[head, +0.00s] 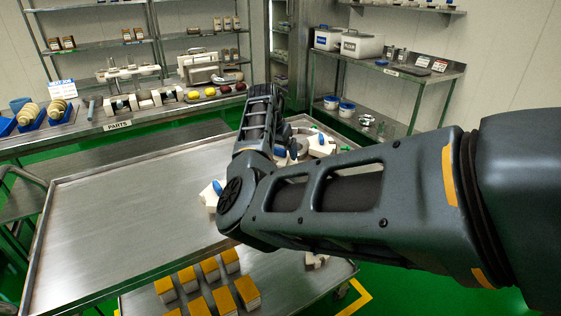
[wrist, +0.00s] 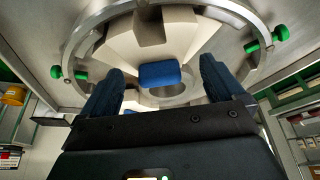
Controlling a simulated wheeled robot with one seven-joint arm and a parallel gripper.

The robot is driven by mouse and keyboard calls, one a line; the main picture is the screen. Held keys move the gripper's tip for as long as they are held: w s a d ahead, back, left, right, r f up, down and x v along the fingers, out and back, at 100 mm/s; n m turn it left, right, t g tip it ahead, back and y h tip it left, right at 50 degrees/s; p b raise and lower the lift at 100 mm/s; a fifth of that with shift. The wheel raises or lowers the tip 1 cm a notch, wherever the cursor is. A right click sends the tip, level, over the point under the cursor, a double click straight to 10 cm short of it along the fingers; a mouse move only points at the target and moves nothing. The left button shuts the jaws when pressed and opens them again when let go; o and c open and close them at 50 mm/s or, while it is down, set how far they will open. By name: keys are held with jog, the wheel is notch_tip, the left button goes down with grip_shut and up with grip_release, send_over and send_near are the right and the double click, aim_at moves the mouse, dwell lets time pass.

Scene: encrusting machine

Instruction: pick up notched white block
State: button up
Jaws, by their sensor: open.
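In the wrist view, a pale white block (wrist: 158,32) with angled faces and a blue piece (wrist: 160,74) at its near end lies ahead of my gripper. My gripper (wrist: 161,70) is open, its two dark blue fingers on either side of the blue piece in the picture. I cannot tell whether they touch it. Other pale wedge shapes sit around the block inside a metal ring (wrist: 268,44). In the head view, my arm hides most of this spot. A white piece with a blue part (head: 209,195) shows left of my elbow, and another white piece (head: 321,147) shows behind my forearm.
The steel table (head: 120,215) is bare on its left side. Several orange-topped blocks (head: 209,268) stand on a lower surface in front. Green knobs (wrist: 281,34) stick out from the ring. A parts bench (head: 117,125) runs along the back.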

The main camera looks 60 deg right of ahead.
jog(key=shift+d+f, duration=0.1)
jog(key=shift+f, duration=0.15)
jog(key=shift+c, duration=0.4)
jog(key=c, duration=1.3)
jog(key=shift+o, duration=0.2)
jog(key=shift+r, duration=0.1)
